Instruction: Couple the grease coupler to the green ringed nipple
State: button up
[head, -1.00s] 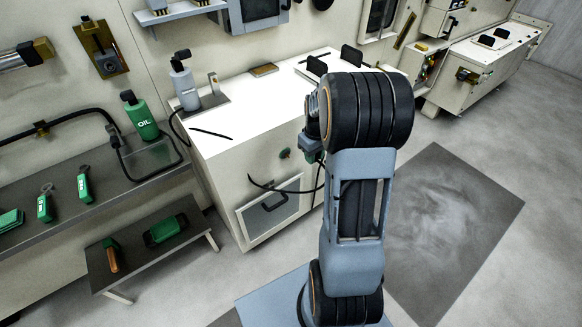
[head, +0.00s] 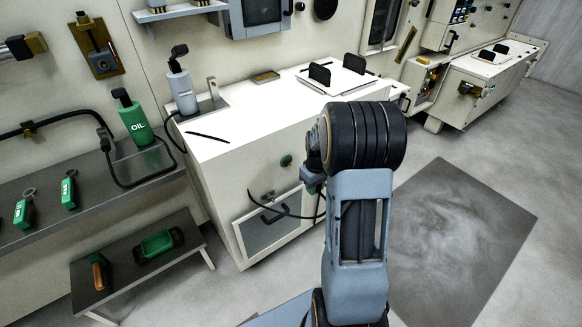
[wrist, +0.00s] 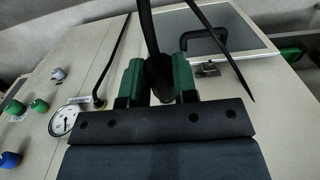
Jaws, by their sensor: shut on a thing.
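My gripper (wrist: 158,82) has two green fingers shut on the dark grease coupler (wrist: 158,68), with a black hose rising from it in the wrist view. The coupler's front end is not clear. Green round fittings (wrist: 40,105) stand on the pale cabinet face at the left of the wrist view, apart from the gripper. I cannot tell which is the green ringed nipple. A small green fitting (head: 286,160) shows on the cabinet front in the head view. My arm hides most of the gripper there.
A white gauge (wrist: 63,121) and blue fittings (wrist: 10,160) are near the green ones. A panel with a black handle (wrist: 204,41) is at upper right. The pale cabinet (head: 225,185) stands beside a bench (head: 95,200) and a low table (head: 125,275). Floor at right is clear.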

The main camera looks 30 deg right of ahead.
jog(key=shift+w+a+p, duration=0.2)
jog(key=shift+w+a, duration=0.05)
jog(key=shift+w, duration=1.15)
jog(key=shift+w+a+p, duration=0.15)
jog(key=shift+w+a, duration=0.05)
jog(key=shift+w, duration=1.15)
jog(key=o, duration=0.4)
grip_shut()
